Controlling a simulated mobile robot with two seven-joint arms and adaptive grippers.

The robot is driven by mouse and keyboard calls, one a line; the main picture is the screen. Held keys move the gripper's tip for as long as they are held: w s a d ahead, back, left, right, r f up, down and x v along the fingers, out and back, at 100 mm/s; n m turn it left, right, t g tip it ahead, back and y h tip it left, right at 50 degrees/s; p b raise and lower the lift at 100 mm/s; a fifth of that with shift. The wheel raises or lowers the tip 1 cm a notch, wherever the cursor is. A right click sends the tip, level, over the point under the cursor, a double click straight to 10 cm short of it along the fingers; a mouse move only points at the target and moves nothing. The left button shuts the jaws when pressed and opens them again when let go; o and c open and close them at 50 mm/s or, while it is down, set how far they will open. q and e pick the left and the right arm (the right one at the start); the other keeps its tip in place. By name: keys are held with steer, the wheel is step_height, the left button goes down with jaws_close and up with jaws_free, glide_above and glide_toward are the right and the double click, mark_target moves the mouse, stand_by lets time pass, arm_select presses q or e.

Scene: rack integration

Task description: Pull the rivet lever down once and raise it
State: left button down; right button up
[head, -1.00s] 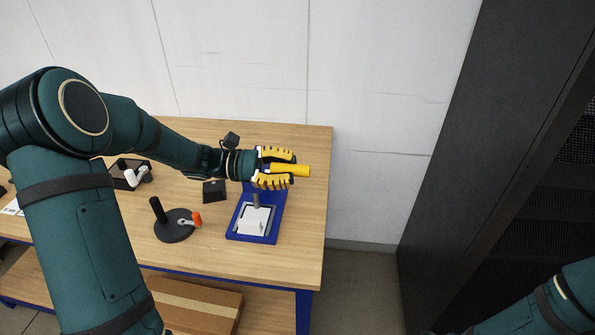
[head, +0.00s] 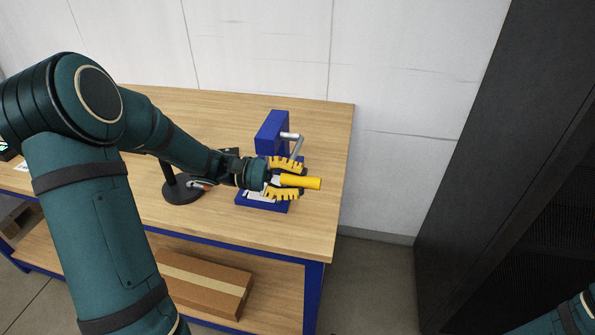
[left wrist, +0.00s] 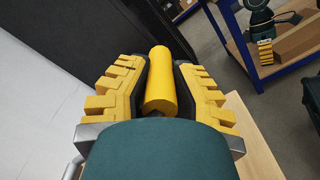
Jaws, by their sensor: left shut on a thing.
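The blue rivet press (head: 271,133) stands near the right end of the wooden table. Its grey lever arm (head: 297,146) runs down from the press head to a yellow handle (head: 306,183), low beside the base. The handle also shows in the left wrist view (left wrist: 160,82), between the finger pads. My left gripper (head: 284,180) is shut on this handle and hides much of the press base. My right gripper (left wrist: 264,50) seems to show small at the top right of the left wrist view; its opening is unclear.
A dark round stand (head: 181,190) is left of the press, partly behind my left arm. A cardboard box (head: 205,283) lies on the shelf below. A black rack (head: 480,170) stands at the right, past a floor gap.

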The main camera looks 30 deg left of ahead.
arm_select(q)
steer(key=shift+s+d+f+b, duration=0.15)
steer(key=shift+f+b, duration=0.15)
steer(key=shift+f, duration=0.9)
steer(key=c, duration=0.7)
jaws_free()
steer(key=shift+c, duration=0.2)
steer(key=v, duration=1.2)
